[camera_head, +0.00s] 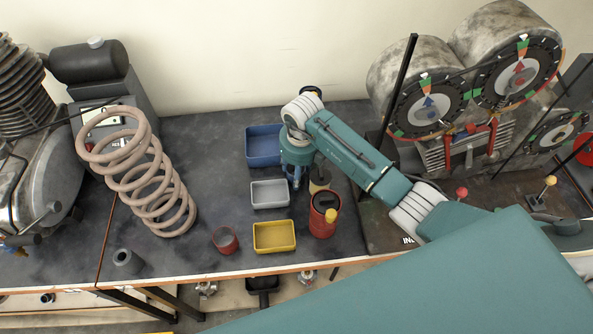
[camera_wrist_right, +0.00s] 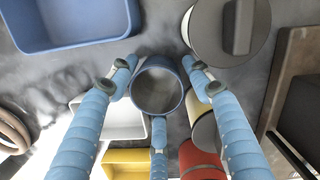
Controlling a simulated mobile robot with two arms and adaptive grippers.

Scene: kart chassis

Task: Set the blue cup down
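The blue cup (camera_wrist_right: 157,89) shows in the right wrist view, seen from above with its round opening and dark inside facing the camera. The three blue fingers of my right gripper (camera_wrist_right: 159,84) close around its rim and appear to touch it. In the head view my right gripper (camera_head: 296,182) points down over the table, just right of the blue and grey trays. There the cup is mostly hidden by the fingers, and I cannot tell whether its base touches the table. My left gripper is not in view.
A blue tray (camera_head: 262,160), a grey tray (camera_head: 270,195) and a yellow tray (camera_head: 274,238) form a column left of the gripper. A red canister (camera_head: 322,222) and pale yellow can (camera_head: 318,186) stand close right.

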